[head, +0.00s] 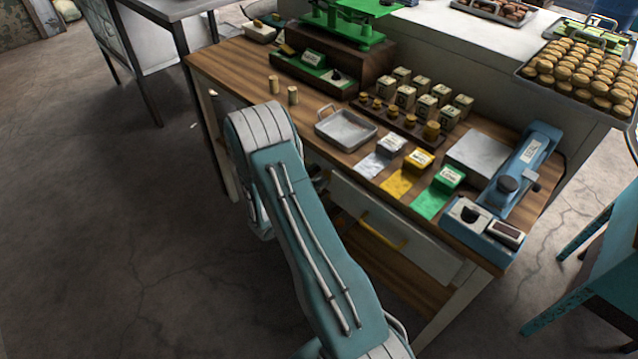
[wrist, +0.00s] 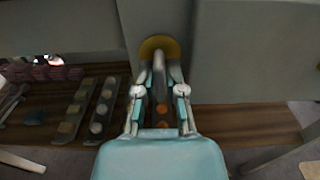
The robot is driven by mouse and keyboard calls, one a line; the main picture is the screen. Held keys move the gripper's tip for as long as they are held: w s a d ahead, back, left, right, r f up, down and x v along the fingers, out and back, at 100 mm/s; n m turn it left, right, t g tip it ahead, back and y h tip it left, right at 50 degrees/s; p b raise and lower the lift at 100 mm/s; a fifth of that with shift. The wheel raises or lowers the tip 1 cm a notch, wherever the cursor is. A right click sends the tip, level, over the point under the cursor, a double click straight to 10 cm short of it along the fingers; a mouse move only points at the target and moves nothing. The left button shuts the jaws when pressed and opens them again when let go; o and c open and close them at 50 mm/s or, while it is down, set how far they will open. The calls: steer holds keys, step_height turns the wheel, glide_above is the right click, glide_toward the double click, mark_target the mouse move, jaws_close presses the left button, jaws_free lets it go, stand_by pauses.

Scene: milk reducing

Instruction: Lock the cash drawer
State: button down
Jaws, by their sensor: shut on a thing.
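The cash drawer (head: 427,254), a pale front with a yellow handle (head: 383,233), is under the wooden counter in the head view and looks shut. In the wrist view, a round brass lock plate (wrist: 152,43) sits on a grey upright face. My gripper (wrist: 161,78) is right in front of the plate, its fingers closed around a slim grey key-like piece (wrist: 159,66) that points at the plate. The fingers hide its sides, and I cannot tell how deep it sits or how it is turned. In the head view my arm hides the gripper.
On the counter (head: 225,62) are a metal tray (head: 346,130), several small boxes, brass weights, coloured cards and a blue device (head: 522,165). A wooden lower shelf (wrist: 245,122) with trays lies below the gripper. The floor to the left is clear.

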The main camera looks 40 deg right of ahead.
steer(key=shift+w+r, duration=0.1)
steer(key=c, duration=0.8)
jaws_free()
steer(key=shift+o, duration=0.2)
